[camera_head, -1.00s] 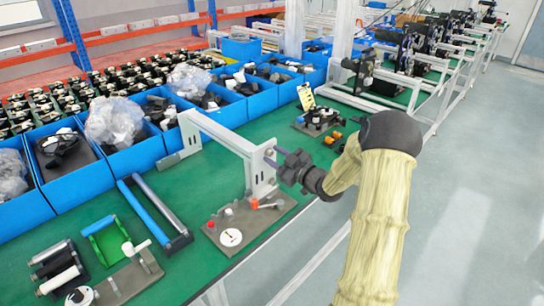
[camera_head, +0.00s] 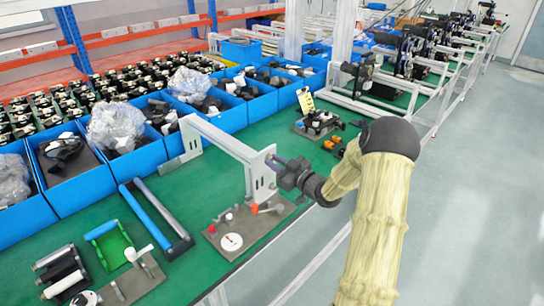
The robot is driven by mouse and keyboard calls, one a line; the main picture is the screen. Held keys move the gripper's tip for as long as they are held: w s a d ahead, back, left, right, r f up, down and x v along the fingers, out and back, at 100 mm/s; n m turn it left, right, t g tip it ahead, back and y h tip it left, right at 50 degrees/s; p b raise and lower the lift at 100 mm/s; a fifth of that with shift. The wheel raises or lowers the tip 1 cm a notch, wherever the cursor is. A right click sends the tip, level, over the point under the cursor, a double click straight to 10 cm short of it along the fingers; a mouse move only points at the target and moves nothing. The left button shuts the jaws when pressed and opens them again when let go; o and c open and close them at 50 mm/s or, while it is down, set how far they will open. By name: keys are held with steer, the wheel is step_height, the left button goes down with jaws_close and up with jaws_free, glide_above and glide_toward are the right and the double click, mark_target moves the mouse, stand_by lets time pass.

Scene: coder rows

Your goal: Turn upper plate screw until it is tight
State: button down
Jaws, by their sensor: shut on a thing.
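A grey-white bracket frame (camera_head: 222,140) stands on the green bench, with an upright slotted plate (camera_head: 261,176) at its near right end. My gripper (camera_head: 276,163) reaches in from the right at the upper part of this plate. Its jaws are shut on the upper plate screw, which is mostly hidden by the fingers. I cannot tell how far the screw is seated. A grey base board (camera_head: 255,224) lies below the plate and carries a white round dial (camera_head: 231,242), a red knob and a small lever.
Blue bins (camera_head: 130,157) with parts and plastic bags line the back of the bench. A blue-barred frame (camera_head: 150,208) and small fixtures lie at the left. A dark fixture with a yellow card (camera_head: 306,100) stands behind my gripper.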

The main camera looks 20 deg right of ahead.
steer(key=m+p, duration=0.4)
steer(key=m, duration=0.1)
steer(key=shift+r, duration=0.2)
steer(key=shift+f+m+p, duration=0.2)
steer(key=shift+m+p, duration=0.3)
steer(key=shift+m, duration=0.5)
steer(key=c, duration=1.4)
jaws_free()
steer(key=shift+c, duration=0.2)
steer(key=n+b, duration=0.9)
steer(key=b, duration=0.3)
steer(key=shift+n, duration=0.4)
steer(key=shift+b, duration=0.4)
